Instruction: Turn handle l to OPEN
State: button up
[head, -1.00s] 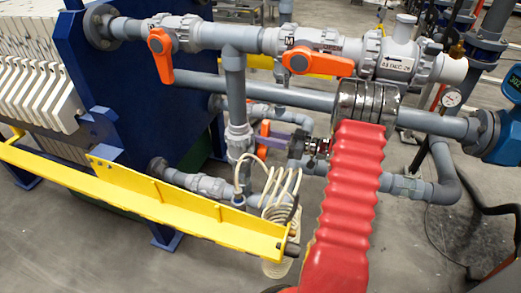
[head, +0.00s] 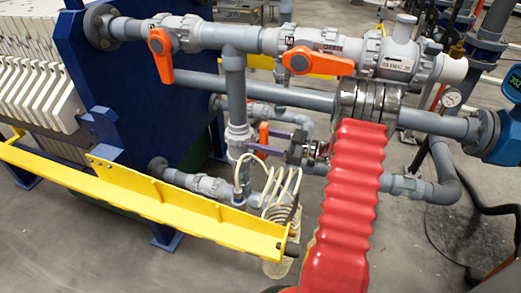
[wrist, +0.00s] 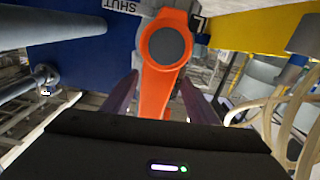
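The orange handle (wrist: 163,80) of a valve fills the middle of the wrist view, its round grey-centred hub at the top and its lever pointing down toward my gripper. A white SHUT label sits at the hub's upper left, and a small tag with one turned letter, perhaps an L, at its right. My gripper (wrist: 158,76) is open, with one purple finger on each side of the lever and a visible gap on both sides. In the head view the same handle (head: 263,136) is small, beside my gripper's fingers (head: 268,146), on the lower pipework. The lever's lower end is hidden.
Two other orange handles, left (head: 160,55) and right (head: 318,62), sit on the upper grey pipe (head: 258,41). A coiled cream hose (head: 281,192) hangs below my gripper. A yellow rail (head: 200,211) runs in front, and a blue press plate (head: 150,110) stands at left.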

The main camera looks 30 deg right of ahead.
aim_at(267, 140)
jog(key=shift+d, duration=0.1)
jog(key=shift+v, duration=3.45)
jog(key=shift+r, duration=0.1)
